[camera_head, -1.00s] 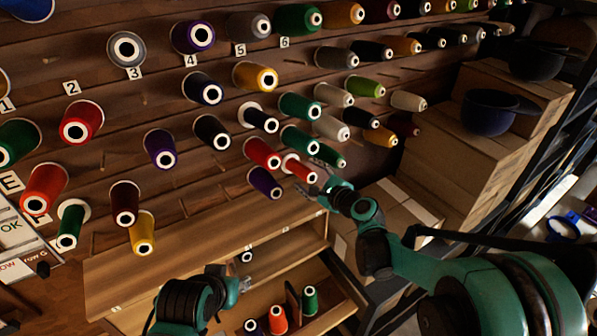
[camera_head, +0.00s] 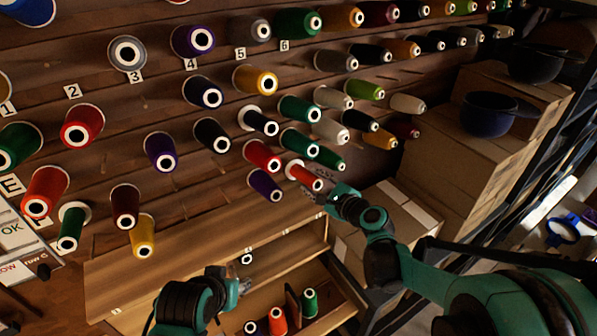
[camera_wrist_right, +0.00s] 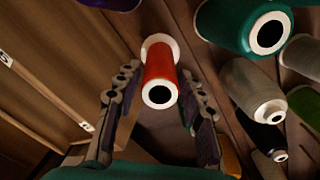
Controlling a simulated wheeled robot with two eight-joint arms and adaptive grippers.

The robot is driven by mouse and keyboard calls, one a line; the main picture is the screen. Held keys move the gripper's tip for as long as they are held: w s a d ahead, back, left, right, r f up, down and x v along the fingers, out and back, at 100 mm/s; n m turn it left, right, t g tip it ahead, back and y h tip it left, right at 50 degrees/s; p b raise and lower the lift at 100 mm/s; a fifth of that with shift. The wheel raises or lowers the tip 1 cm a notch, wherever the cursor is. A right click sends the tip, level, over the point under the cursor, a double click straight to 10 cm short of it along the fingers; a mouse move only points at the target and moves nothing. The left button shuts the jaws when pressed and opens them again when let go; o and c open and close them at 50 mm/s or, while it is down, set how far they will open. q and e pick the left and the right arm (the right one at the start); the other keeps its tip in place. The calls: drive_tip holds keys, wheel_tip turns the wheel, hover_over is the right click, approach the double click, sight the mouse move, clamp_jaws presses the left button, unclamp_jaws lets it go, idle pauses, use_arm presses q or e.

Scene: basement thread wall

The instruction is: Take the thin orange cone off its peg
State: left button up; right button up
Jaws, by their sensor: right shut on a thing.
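The thin orange cone (camera_head: 304,176) is a slim orange-red spool with a white flange at its back end and a white-ringed tip. It is at the lower right of the thread wall. My right gripper (camera_head: 318,187) is at the cone, with a finger on each side of it, shut on it. In the right wrist view the cone (camera_wrist_right: 160,68) lies between the two fingers of the right gripper (camera_wrist_right: 160,112), tip towards the camera. Its peg is hidden behind it. My left gripper (camera_head: 244,279) is low, over the shelf; its finger gap is too small to judge.
A red cone (camera_head: 262,155) and a purple cone (camera_head: 264,184) hang close left of it, and green cones (camera_head: 298,142) above. A wooden shelf (camera_head: 200,255) with several spools is below. Cardboard boxes (camera_head: 455,165) stand to the right.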

drive_tip(key=p+v, duration=0.1)
drive_tip(key=v, duration=0.7)
idle(0.4)
drive_tip(key=shift+s+f, duration=0.15)
drive_tip(key=shift+d+p, duration=0.1)
drive_tip(key=shift+p, duration=0.2)
drive_tip(key=s+d+r+p, duration=0.2)
drive_tip(key=s+r, duration=0.1)
drive_tip(key=shift+s+d, duration=0.1)
drive_tip(key=shift+f, duration=0.1)
